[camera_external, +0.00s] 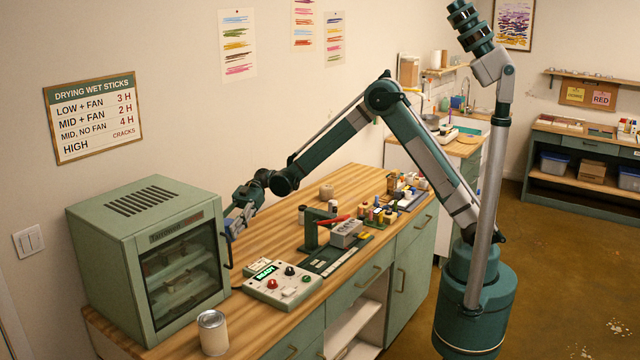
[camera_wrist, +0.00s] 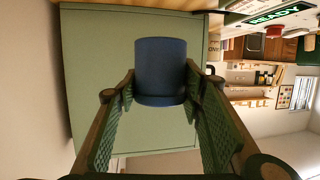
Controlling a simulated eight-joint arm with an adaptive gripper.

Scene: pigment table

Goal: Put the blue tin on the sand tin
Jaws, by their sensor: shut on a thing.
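The blue tin (camera_wrist: 160,65) is a plain blue cylinder between the two green ribbed fingers of my gripper (camera_wrist: 158,88) in the wrist view. The fingers are shut on its sides. In the external view my gripper (camera_external: 235,222) is beside the right front of the green drying cabinet, and only a small blue patch of the tin shows there. A short tan, sand-coloured cylinder (camera_external: 327,191) stands toward the back of the wooden worktop, right of my gripper. A pale can (camera_external: 212,332) stands at the front edge; I cannot tell for sure which is the sand tin.
The green drying cabinet (camera_external: 140,215) with a glass door stands at left. A control box (camera_external: 283,286) lit READY and a press (camera_external: 318,228) with a red handle occupy the worktop's middle. Several small pigment items (camera_external: 378,213) crowd the right. Bare wood (camera_external: 275,232) lies behind the press.

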